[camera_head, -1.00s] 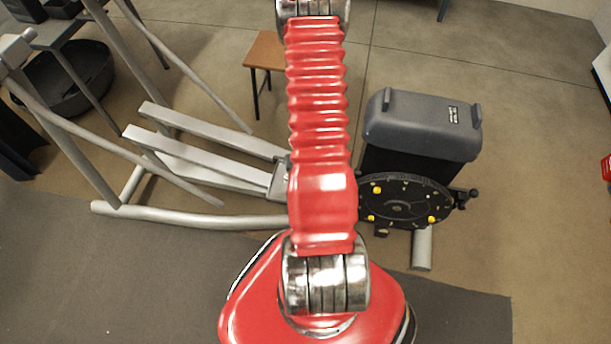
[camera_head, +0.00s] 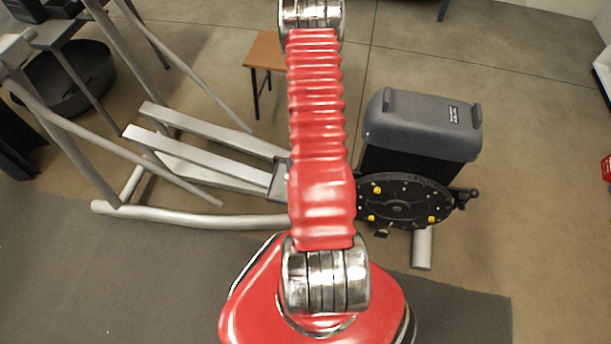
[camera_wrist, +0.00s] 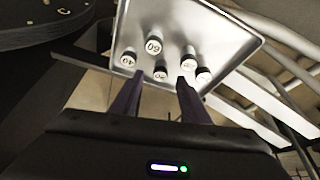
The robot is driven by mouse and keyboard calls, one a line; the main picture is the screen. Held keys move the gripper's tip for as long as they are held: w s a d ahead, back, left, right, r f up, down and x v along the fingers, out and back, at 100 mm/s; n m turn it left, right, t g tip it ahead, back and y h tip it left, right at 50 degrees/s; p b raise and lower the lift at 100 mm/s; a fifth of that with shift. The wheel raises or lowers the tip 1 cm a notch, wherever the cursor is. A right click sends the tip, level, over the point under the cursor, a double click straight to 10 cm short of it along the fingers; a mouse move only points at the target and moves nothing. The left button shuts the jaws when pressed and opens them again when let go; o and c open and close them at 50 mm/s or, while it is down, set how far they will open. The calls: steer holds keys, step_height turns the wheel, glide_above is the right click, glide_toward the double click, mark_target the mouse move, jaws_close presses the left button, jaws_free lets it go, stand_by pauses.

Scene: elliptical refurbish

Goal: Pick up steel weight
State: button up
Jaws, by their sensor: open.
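Several short cylinders with pale, numbered end faces stand on a silver tray (camera_wrist: 190,22) in the wrist view. They look like metal weights. One weight (camera_wrist: 152,47) is at the middle left, another weight (camera_wrist: 127,60) is at the left, and a third weight (camera_wrist: 188,61) is at the right. I cannot tell which one is the steel weight. My gripper (camera_wrist: 158,82) is open, its two dark fingers pointing towards the tray with one small weight (camera_wrist: 160,73) showing between the tips. Nothing is held. In the head view my arm hides the gripper, and no weight shows.
The elliptical machine's grey housing (camera_head: 420,125) and black disc (camera_head: 405,200) with yellow parts stand at the right. Its silver rails (camera_head: 195,165) run left. A small brown-topped stool (camera_head: 266,50) is behind. A dark mat (camera_head: 120,280) covers the front floor. Open floor lies at the right.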

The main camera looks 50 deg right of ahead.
steer(key=shift+x, duration=1.55)
jaws_close()
